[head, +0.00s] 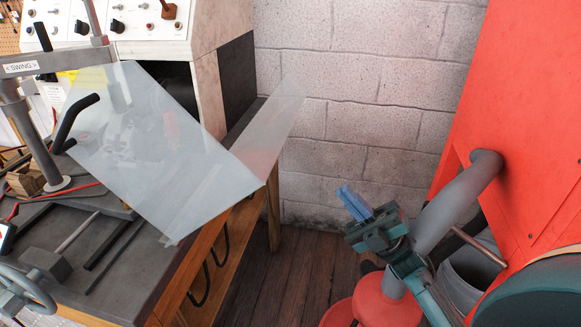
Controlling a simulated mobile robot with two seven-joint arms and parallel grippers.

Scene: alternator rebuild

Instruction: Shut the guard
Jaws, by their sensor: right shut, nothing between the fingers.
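The guard is a clear, bent sheet. Its large panel (165,150) slants over the right part of the bench, and a narrower side panel (270,130) stands out past the bench's right edge. The bench and the dark opening behind show through it. My right gripper (347,192) has blue fingers and is shut and empty. It is to the right of the guard and below its side panel in the picture, apart from it, over the floor beside the bench. My left gripper is not in view.
A control box (150,25) stands behind. A red cabinet (530,130) with a grey pipe (455,205) stands right.

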